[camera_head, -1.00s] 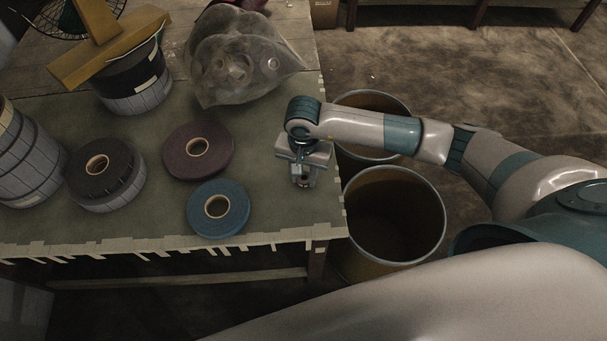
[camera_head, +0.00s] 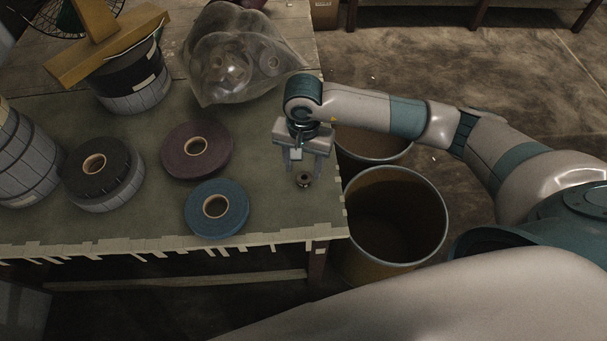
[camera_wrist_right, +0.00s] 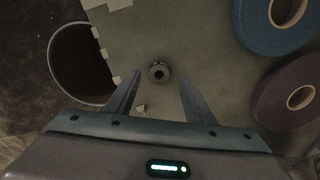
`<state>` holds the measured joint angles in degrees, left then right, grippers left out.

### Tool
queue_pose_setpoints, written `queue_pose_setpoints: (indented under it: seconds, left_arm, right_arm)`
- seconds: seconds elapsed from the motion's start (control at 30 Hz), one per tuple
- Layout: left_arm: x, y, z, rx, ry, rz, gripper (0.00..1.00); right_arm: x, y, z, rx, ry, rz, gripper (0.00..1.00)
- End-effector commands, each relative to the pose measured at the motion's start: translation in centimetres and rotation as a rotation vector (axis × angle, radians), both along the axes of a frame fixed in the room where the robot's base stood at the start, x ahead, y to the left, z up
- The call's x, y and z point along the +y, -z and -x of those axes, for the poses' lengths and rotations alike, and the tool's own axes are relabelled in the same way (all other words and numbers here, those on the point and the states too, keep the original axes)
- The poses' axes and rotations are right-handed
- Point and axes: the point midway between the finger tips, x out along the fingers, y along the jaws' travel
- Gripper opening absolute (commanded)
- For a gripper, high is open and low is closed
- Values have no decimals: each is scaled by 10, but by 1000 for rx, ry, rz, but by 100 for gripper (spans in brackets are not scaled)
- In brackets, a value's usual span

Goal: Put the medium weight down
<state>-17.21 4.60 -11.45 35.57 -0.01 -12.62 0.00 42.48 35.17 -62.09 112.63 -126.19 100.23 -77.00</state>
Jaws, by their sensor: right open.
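The weight (camera_head: 304,179) is a small dark metal cylinder standing on the green mat near the table's right edge. In the right wrist view the weight (camera_wrist_right: 159,72) shows from above, with a round hole or knob at its middle. My right gripper (camera_head: 305,168) is open and empty above and just behind it. In the right wrist view the two fingers of my right gripper (camera_wrist_right: 160,90) are spread wide, and the weight lies beyond their tips, touching neither. My left gripper is not in view.
A blue tape roll (camera_head: 217,208), a purple roll (camera_head: 197,150) and a black roll (camera_head: 96,165) lie left of the weight. A clear plastic bag (camera_head: 235,60) lies behind. An open barrel (camera_head: 395,215) stands beyond the table's right edge. Mat around the weight is clear.

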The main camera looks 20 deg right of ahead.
Motion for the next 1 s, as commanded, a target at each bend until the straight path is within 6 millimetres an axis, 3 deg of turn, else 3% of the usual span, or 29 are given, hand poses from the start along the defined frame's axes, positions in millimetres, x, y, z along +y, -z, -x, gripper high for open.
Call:
queue_pose_setpoints:
  seconds: [0.2, 0.43, 1.0]
  left_arm:
    - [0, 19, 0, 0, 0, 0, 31]
    - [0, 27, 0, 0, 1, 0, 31]
    - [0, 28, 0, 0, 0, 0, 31]
  right_arm:
    - [0, -38, -2, -6, -1, -1, 49]
    - [0, -66, -1, -1, -1, 0, 49]
    - [0, -75, 0, 1, 0, 1, 49]
